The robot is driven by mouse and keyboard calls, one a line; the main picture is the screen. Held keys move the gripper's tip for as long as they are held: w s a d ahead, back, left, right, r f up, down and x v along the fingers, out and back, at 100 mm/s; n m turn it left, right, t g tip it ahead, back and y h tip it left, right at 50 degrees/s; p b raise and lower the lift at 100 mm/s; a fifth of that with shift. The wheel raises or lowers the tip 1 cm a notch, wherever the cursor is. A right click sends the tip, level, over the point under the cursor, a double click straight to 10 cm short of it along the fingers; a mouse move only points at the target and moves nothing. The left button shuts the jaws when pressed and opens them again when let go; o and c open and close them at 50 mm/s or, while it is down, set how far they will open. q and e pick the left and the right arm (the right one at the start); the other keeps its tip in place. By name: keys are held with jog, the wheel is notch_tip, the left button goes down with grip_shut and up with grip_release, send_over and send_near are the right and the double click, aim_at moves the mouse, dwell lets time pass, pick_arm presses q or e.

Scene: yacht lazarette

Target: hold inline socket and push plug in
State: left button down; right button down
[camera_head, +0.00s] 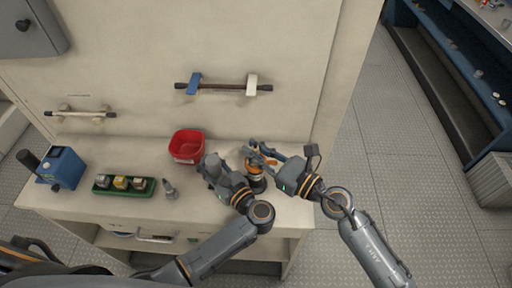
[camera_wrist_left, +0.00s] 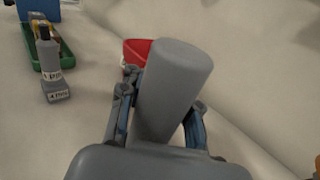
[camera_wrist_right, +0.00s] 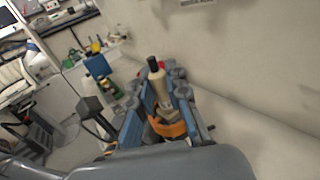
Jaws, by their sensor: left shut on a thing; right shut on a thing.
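My left gripper (camera_head: 212,165) is shut on a thick grey cylinder (camera_wrist_left: 175,85), which stands tilted between its fingers in the left wrist view. My right gripper (camera_head: 258,153) is shut on a cream plug-like piece (camera_wrist_right: 158,88) with a dark tip. An orange part (camera_wrist_right: 168,126) shows between its fingers, nearer the palm. The two grippers are close together above the bench's right part, with the held pieces apart. I cannot tell for sure which piece is the socket. A grey connector-like piece (camera_head: 170,190) with labels stands free on the bench, also in the left wrist view (camera_wrist_left: 50,68).
A red bin (camera_head: 187,145) stands behind my left gripper. A green tray (camera_head: 124,187) with several small blocks and a blue device (camera_head: 62,168) are at the left. Handles (camera_head: 222,86) are on the back wall. The bench's front middle is clear.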

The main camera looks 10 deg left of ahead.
jog(key=shift+f, duration=0.35)
jog(key=c, duration=1.2)
grip_release()
jog(key=v, duration=1.2)
pick_arm(q)
jog(key=c, duration=0.9)
grip_release()
jog(key=shift+o, duration=0.2)
jog(key=v, duration=1.2)
